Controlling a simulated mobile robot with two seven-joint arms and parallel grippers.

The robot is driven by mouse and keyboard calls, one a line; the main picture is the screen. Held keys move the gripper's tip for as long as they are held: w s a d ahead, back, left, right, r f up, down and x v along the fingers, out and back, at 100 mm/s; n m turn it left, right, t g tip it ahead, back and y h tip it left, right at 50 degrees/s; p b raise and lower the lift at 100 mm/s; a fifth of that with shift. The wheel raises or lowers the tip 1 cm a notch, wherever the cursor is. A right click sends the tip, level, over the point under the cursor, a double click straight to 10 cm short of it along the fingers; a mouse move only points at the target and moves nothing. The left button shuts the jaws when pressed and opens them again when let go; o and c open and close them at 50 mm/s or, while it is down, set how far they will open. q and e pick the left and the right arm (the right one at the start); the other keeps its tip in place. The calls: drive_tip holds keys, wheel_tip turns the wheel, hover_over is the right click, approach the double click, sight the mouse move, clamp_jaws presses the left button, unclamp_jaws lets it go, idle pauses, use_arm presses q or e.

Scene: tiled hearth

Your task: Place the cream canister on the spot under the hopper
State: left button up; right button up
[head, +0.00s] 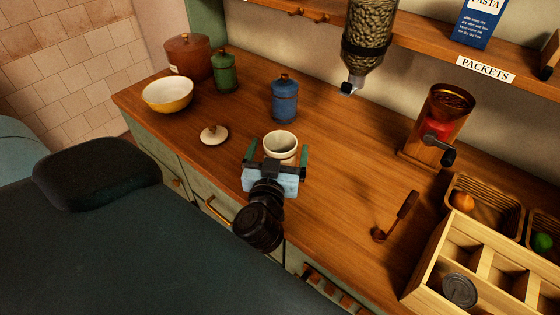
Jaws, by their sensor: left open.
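The cream canister (281,141) stands upright and open-topped on the wooden counter, with no lid on it. A cream lid with a knob (214,134) lies on the counter to its left. My left gripper (278,154) is open, with its green-tipped fingers on either side of the canister; I cannot tell whether they touch it. The gripper body hides the canister's lower part. The hopper (368,38), a clear container full of beans with a dark band and a spout, hangs above the counter, up and right of the canister. No marked spot shows clearly below it. My right gripper is out of view.
A blue canister (285,99) stands behind the cream one. A green canister (225,74), a brown pot (190,57) and a yellow bowl (168,95) are at left. A grinder (440,125), scoop (396,215) and wooden crate (432,271) are at right. The counter below the hopper looks clear.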

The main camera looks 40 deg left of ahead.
sight(281, 140)
use_arm(q)
drive_tip(key=x, duration=0.3)
drive_tip(key=shift+w+a, duration=0.1)
drive_tip(key=shift+w, duration=0.1)
drive_tip(key=c, duration=1.6)
drive_tip(key=shift+o, duration=0.2)
drive_tip(key=shift+r, duration=0.15)
